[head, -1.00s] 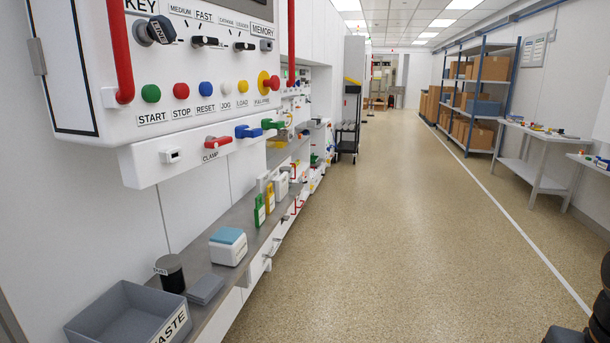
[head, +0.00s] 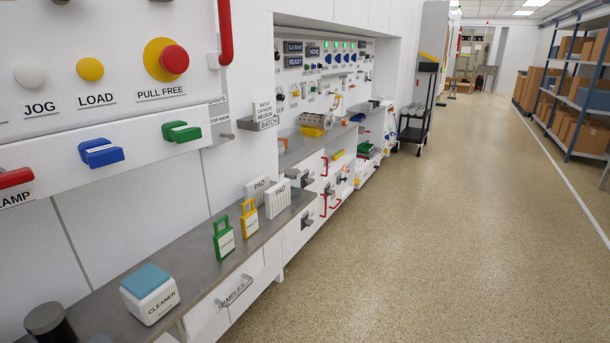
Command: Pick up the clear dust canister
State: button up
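I cannot make out a clear dust canister for certain in the head view. Small fittings on the far wall panel (head: 322,75) are too small to tell whether one of them is clear. A dark cylinder (head: 50,324) with a grey top stands at the lower left, cut by the frame edge; it does not look clear. My gripper is not in view.
A grey counter (head: 190,262) runs along the left wall, bearing a cleaner box (head: 150,294), green tag (head: 223,240), yellow tag (head: 249,220) and white pads (head: 277,199). A black cart (head: 416,115) stands farther on. The speckled floor (head: 450,230) is clear.

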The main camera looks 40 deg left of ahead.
aim_at(295, 174)
jog(key=u, duration=0.4)
jog(key=i, duration=1.35)
jog(key=u, duration=1.7)
jog(key=i, duration=0.85)
jog(key=u, duration=0.65)
jog(key=i, duration=0.55)
